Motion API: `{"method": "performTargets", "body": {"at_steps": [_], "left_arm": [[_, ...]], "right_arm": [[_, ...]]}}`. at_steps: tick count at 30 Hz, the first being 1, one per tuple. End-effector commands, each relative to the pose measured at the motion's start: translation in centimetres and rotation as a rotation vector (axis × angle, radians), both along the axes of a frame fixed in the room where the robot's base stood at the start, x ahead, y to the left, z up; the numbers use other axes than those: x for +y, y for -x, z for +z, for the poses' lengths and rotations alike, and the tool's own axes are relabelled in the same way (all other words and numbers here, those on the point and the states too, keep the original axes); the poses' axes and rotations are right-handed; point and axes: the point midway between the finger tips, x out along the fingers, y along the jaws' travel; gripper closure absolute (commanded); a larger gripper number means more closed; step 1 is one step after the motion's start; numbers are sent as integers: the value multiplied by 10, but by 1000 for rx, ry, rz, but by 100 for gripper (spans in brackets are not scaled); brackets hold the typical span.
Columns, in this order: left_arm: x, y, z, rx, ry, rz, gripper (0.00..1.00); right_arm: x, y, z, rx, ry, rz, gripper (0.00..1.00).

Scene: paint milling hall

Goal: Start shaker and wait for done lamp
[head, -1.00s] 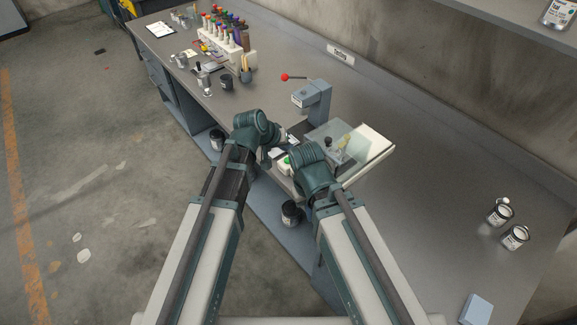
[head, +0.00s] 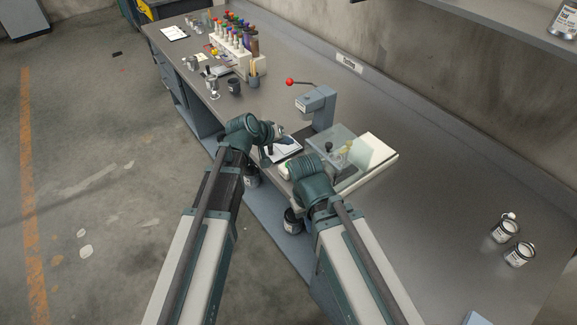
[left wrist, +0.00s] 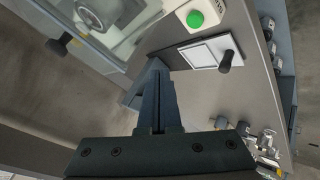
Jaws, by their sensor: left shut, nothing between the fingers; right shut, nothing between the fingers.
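The shaker (head: 380,152) stands on the bench with a pale base and a clear lid, which also shows in the left wrist view (left wrist: 90,50). Its green button (left wrist: 195,19) sits on a small white box; in the head view the box (head: 284,171) is partly covered by my right wrist. I cannot make out a done lamp. My left gripper (head: 282,131) is shut and empty, over the bench near a white-bordered plate (head: 287,148). Its closed fingers show in the left wrist view (left wrist: 157,95), apart from the button. My right gripper (head: 308,178) is beside the button box, its fingertips hidden.
A grey press (head: 320,108) with a red-knobbed lever stands behind the plate. A rack of coloured bottles (head: 232,40) and small cups are at the far left. Two cans (head: 505,230) stand at right. A dark can (head: 293,221) sits below the bench edge. The bench's right middle is clear.

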Motion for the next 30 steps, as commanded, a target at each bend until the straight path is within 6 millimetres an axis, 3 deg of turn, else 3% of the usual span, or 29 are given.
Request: {"method": "performTargets", "body": {"at_steps": [15, 30], "left_arm": [[0, 0, -71, 0, 0, 0, 100], [0, 0, -75, 0, 0, 0, 100]], "right_arm": [[0, 0, -71, 0, 0, 0, 100], [0, 0, -75, 0, 0, 0, 100]]}}
